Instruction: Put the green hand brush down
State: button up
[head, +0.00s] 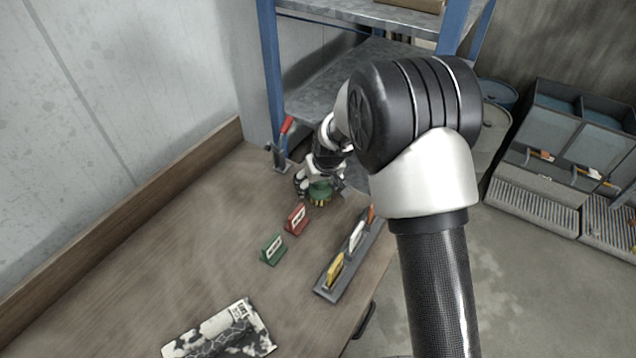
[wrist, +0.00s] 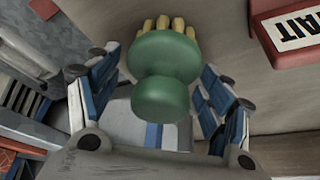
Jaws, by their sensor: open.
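The green hand brush (wrist: 162,75) shows large in the wrist view, with a rounded green body and pale yellow bristles at its far end. In the head view the brush (head: 320,190) is at the far end of the wooden table (head: 180,235), bristles towards the tabletop. My gripper (wrist: 160,95) is open, with its blue-padded fingers on either side of the brush and visible gaps between. In the head view my gripper (head: 322,178) is right above and around the brush. Whether the bristles touch the table is hard to tell.
A red sign (head: 297,218) and a green sign (head: 272,249) stand near the brush. A grey rack (head: 325,291) with several coloured items lies along the right edge. A red-handled clamp (head: 282,145) is at the back. A patterned bag (head: 222,333) lies in front.

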jog(key=s+d+p+v, duration=0.1)
jog(key=p+v, duration=0.1)
jog(key=v, duration=0.8)
jog(key=s+d+f+p+v, duration=0.1)
jog(key=v, duration=0.9)
jog(key=s+d+r+m, duration=0.1)
jog(key=s+d+r, duration=0.1)
jog(key=s, duration=0.7)
jog(key=s+d+r+m+h, duration=0.1)
jog(key=s+d+r, duration=0.2)
jog(key=s, duration=0.6)
jog(key=s+d+r+m, duration=0.1)
jog(key=s+d+r, duration=0.2)
jog(key=s, duration=0.7)
jog(key=shift+d+r+m, duration=0.15)
jog(key=shift+r+m, duration=0.15)
jog(key=shift+r, duration=0.15)
jog(key=shift+c, duration=0.3)
